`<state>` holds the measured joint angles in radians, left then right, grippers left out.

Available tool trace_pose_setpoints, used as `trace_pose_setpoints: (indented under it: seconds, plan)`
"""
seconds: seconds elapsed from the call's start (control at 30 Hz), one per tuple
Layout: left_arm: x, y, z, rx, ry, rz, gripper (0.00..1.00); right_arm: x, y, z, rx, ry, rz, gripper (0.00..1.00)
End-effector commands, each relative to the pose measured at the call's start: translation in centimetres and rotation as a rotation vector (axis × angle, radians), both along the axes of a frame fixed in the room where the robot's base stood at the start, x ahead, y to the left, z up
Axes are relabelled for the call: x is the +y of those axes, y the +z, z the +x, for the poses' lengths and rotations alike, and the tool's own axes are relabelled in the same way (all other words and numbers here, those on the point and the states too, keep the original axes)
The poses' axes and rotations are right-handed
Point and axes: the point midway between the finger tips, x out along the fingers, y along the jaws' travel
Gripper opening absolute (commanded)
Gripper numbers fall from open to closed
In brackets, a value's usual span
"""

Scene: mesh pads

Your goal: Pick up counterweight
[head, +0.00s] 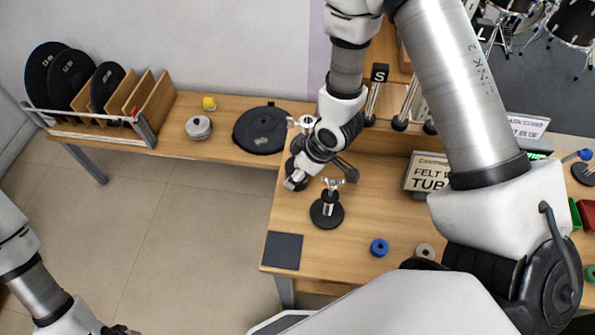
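I cannot tell for sure which thing is the counterweight. A small stand with a round black base (326,213) and a metal post with a wing-shaped top stands on the wooden table, just below my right gripper. My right gripper (322,181) hangs over the table with its fingers apart, and I see nothing held between them. Another dark piece with a pale metal top is partly hidden behind my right wrist. My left gripper (122,331) shows only as a dark tip at the bottom edge, so its state is unclear.
A black round case (261,129), a silver lidded pot (198,127) and a rack of black discs (70,78) are on the back bench. A dark square pad (283,251), blue ring (379,247) and beige ring (425,251) lie near the front edge. A sign (428,174) stands right.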

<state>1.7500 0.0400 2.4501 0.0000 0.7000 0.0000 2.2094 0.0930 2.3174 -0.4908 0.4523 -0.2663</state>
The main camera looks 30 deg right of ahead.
Motion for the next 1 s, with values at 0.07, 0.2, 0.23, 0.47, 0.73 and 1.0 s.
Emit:
trace_pose_setpoints:
  seconds: [0.07,0.2,0.23,0.47,0.73,1.0]
  plan:
    - [0.0,0.0,0.0,0.0,0.0,0.0,0.4,0.0,-0.1,0.0,0.001,0.0,0.0,0.0]
    - [0.0,0.0,0.0,0.0,0.0,0.0,0.4,0.0,0.0,0.1,-0.002,0.001,0.0,0.0]
    - [0.0,0.0,0.0,0.0,0.0,0.0,0.4,0.0,0.0,0.1,-0.002,0.001,0.0,0.0]
    - [0.0,0.1,0.0,0.0,0.0,0.0,0.4,0.0,1.6,0.2,-0.005,0.0,0.001,0.0]
    - [0.0,1.2,0.0,0.0,0.0,0.0,0.4,0.0,7.5,0.2,-0.007,0.002,0.001,0.0]
    - [0.0,2.1,0.0,0.0,0.0,0.0,0.4,0.0,10.1,0.0,-0.002,0.001,-0.001,0.0]
